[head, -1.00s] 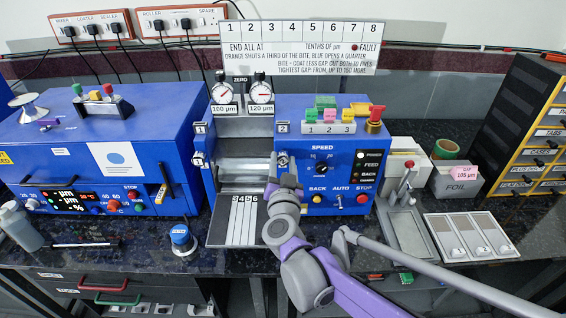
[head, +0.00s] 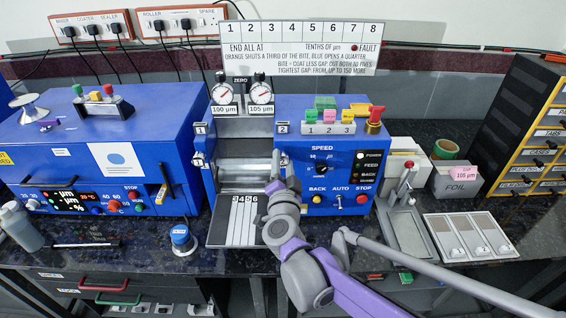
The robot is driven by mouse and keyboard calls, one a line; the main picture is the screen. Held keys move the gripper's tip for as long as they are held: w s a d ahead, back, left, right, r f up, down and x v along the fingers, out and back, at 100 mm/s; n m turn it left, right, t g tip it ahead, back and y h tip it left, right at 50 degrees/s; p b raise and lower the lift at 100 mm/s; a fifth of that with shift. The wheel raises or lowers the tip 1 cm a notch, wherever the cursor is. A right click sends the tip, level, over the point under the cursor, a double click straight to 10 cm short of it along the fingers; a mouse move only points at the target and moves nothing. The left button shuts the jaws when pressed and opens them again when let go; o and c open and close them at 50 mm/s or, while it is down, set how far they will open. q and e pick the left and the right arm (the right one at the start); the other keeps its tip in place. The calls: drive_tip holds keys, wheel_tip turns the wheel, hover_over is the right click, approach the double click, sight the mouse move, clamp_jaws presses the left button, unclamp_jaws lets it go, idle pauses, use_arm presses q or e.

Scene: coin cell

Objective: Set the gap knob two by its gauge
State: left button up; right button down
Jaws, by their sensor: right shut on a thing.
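Gap knob two (head: 283,159) is on the left front edge of the right blue roller housing (head: 300,190), below the label 2. My right gripper (head: 279,171) reaches up to it from below and is shut on it; the gripper covers much of the knob. Gauge two (head: 261,93) is the right dial on top, with a plate (head: 261,109) reading 105 µm. Gauge one (head: 222,93) is beside it, and its plate seems to read 100 µm. My left gripper is not in view.
A notice board (head: 302,46) stands behind the gauges. Strips 3 to 6 lie on a grey tray (head: 215,233) before the rollers. The speed panel is right of my gripper. A foil box (head: 456,184) marked 105 µm stands at the right.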

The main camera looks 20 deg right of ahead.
drive_tip(key=shift+m, duration=1)
drive_tip(key=shift+c, duration=1.9)
unclamp_jaws()
drive_tip(key=v, duration=1)
drive_tip(key=shift+s+a, duration=0.15)
drive_tip(key=shift+s, duration=0.25)
drive_tip(key=shift+r, duration=0.15)
